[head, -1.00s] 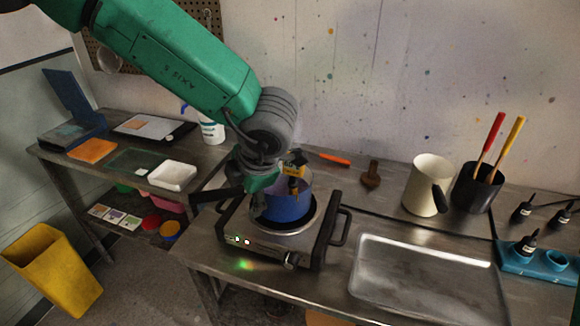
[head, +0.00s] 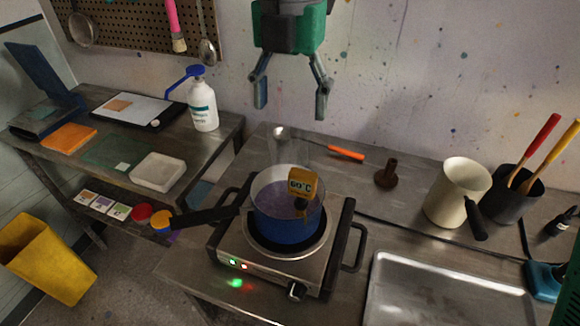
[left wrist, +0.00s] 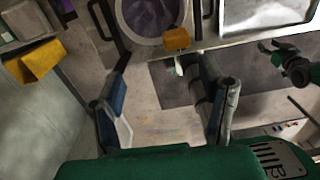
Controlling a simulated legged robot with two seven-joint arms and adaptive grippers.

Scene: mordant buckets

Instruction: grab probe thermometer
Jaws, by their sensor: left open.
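The probe thermometer (head: 302,182) has a yellow head reading about 60 °C and sits at the right side of the blue pot (head: 285,222). Its lower part is hidden in the pot. My left gripper (head: 291,100) is open and empty, fingers pointing down, above and behind the pot. In the left wrist view the yellow thermometer head (left wrist: 177,38) shows beside the pot (left wrist: 150,38), beyond the open fingers of my left gripper (left wrist: 163,105). A dark green and grey part of my right arm shows at the right of that view; its jaws are unclear.
The pot stands on a hot plate (head: 318,268) with lit lamps, its black handle (head: 205,215) pointing left. A clear beaker, an orange-handled tool (head: 346,154), a cream jug (head: 456,192) and a metal tray (head: 445,295) stand around it.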

